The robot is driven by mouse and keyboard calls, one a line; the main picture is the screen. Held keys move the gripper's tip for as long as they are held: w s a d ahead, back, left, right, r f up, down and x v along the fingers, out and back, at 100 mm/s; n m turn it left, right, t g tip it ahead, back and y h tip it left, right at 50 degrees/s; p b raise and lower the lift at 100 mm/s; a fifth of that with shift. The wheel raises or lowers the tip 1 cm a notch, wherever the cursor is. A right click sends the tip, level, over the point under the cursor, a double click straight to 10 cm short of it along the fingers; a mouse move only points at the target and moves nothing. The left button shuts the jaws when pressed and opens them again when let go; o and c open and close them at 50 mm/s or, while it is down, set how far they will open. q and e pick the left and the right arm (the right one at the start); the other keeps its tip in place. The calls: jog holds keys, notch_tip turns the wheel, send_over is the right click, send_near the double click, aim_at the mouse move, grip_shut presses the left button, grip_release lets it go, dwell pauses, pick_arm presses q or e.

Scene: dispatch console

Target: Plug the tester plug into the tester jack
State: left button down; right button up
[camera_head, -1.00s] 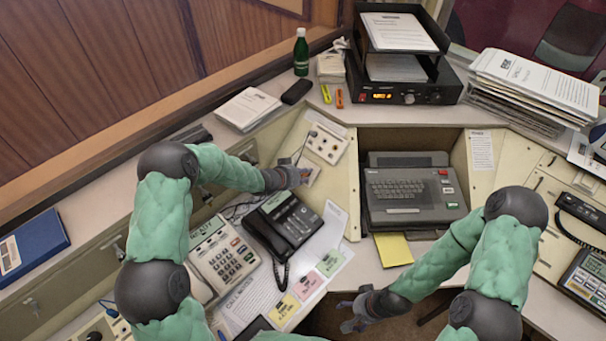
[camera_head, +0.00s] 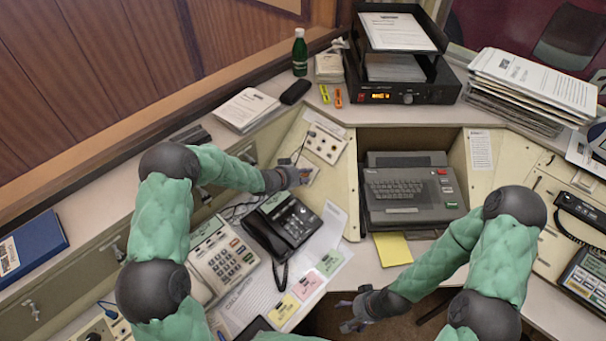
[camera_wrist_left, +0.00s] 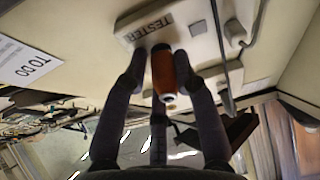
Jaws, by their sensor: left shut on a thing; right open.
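The tester plug (camera_wrist_left: 162,72) is an orange-brown cylinder with a metal end, held between the two fingers of my left gripper (camera_wrist_left: 160,66) in the left wrist view. Its far end is at the edge of a pale box labelled TESTER (camera_wrist_left: 150,24). The tester jack is not distinguishable, and I cannot tell whether the plug touches or enters it. In the head view my left gripper (camera_head: 300,176) is at the sloped left console panel, and the plug is mostly hidden there. My right gripper (camera_head: 354,312) is open and empty, low in front of the desk.
A pale panel with round sockets (camera_head: 324,144) is just beyond my left gripper. A black telephone (camera_head: 286,224) and a beige keypad phone (camera_head: 222,262) stand close in front of it. A typewriter-like terminal (camera_head: 410,190) sits right of it.

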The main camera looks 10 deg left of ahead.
pick_arm(q)
jog(key=shift+w+f, duration=0.1)
jog(key=shift+f, duration=0.1)
dwell(0.6)
jog(key=c, duration=0.9)
grip_release()
jog(key=shift+d+f, duration=0.1)
jog(key=o, duration=0.5)
jog(key=shift+w+r+p+v, duration=0.15)
jog(key=shift+r+p+v, duration=0.1)
jog(key=shift+p+v, duration=0.7)
jog(key=shift+w+r+p+v, duration=0.2)
jog(key=shift+p+v, duration=0.4)
jog(key=shift+v, duration=0.75)
jog(key=shift+w+r+p+v, duration=0.1)
jog(key=shift+r+p+v, duration=0.15)
jog(key=shift+p+v, duration=0.7)
jog(key=shift+s+r, duration=0.15)
